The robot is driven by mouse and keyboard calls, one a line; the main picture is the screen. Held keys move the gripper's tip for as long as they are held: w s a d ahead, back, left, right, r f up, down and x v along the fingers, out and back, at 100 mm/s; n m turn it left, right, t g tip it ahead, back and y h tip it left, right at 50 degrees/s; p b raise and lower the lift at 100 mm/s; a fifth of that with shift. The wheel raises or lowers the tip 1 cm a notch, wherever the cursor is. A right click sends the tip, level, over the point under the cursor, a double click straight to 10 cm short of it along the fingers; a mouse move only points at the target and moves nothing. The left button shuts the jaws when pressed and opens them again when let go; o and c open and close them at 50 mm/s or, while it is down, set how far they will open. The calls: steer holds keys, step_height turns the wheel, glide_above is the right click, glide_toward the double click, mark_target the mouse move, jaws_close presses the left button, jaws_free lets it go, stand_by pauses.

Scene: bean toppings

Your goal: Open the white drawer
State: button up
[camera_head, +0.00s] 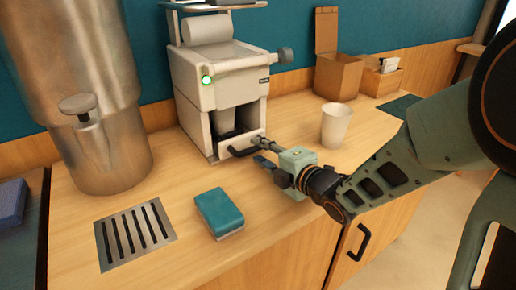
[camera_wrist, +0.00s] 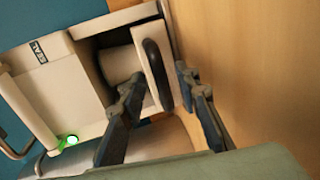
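The white drawer (camera_head: 256,136) is at the base of a white machine (camera_head: 215,82) on the wooden counter. Its front carries a curved black handle (camera_head: 243,152). In the wrist view the drawer front (camera_wrist: 149,57) and the black handle (camera_wrist: 157,72) show up close, next to a dark recess holding a pale cylinder. I cannot tell whether the drawer is pulled out a little. My gripper (camera_head: 264,152) is at the front of the drawer. In the wrist view my gripper (camera_wrist: 160,75) is open, with one finger on each side of the handle; contact is not clear.
A white cup (camera_head: 336,125) stands right of my gripper. A blue-green sponge (camera_head: 219,212) and a slotted metal drain (camera_head: 135,234) lie on the counter in front. A large metal container (camera_head: 95,150) stands left. Cardboard boxes (camera_head: 337,77) are at the back.

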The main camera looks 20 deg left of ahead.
mark_target(257, 150)
steer(key=shift+x, duration=1.55)
steer(key=shift+c, duration=0.2)
jaws_close()
